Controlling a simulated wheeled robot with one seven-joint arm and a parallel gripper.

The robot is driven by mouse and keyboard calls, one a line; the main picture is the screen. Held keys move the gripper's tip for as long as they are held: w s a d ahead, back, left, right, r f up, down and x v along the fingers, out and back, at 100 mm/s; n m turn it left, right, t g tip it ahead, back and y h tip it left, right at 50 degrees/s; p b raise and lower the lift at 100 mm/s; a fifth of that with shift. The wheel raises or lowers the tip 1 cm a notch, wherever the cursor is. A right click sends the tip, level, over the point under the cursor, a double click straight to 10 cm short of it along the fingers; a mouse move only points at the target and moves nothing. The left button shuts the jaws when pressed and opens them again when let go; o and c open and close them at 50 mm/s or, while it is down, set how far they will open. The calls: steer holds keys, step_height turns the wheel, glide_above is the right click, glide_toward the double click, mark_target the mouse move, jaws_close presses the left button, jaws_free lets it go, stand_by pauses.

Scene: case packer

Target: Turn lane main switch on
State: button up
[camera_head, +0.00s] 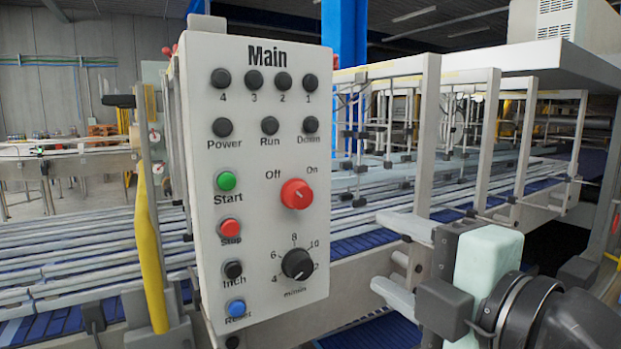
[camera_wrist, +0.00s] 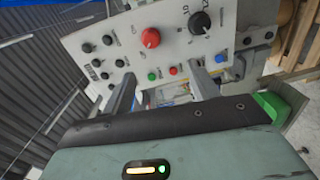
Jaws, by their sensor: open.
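The main switch is a red rotary knob (camera_head: 296,194) on the grey "Main" panel (camera_head: 262,345), below the words Off and On. A light mark shows on the knob, but I cannot tell surely which word it points to. My gripper (camera_head: 384,252) is open and empty, to the right of the panel and lower than the knob, its fingers pointing toward the panel. In the wrist view the red knob (camera_wrist: 150,38) lies just beyond and slightly left of the gap between the two spread fingertips (camera_wrist: 163,72). Nothing touches the knob.
Around the knob are the green Start button (camera_head: 226,181), the red Stop button (camera_head: 230,229), the black speed dial (camera_head: 298,264) and the blue Reset button (camera_head: 236,308). A yellow post (camera_head: 149,250) stands left of the panel. Conveyor rails (camera_head: 480,190) run behind it.

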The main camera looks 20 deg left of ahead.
steer(key=r, duration=0.2)
steer(key=p, duration=0.6)
glide_toward(304, 199)
steer(key=shift+n, duration=0.4)
steer(key=x, duration=0.8)
steer(key=shift+w+a, duration=0.2)
steer(key=c, duration=1)
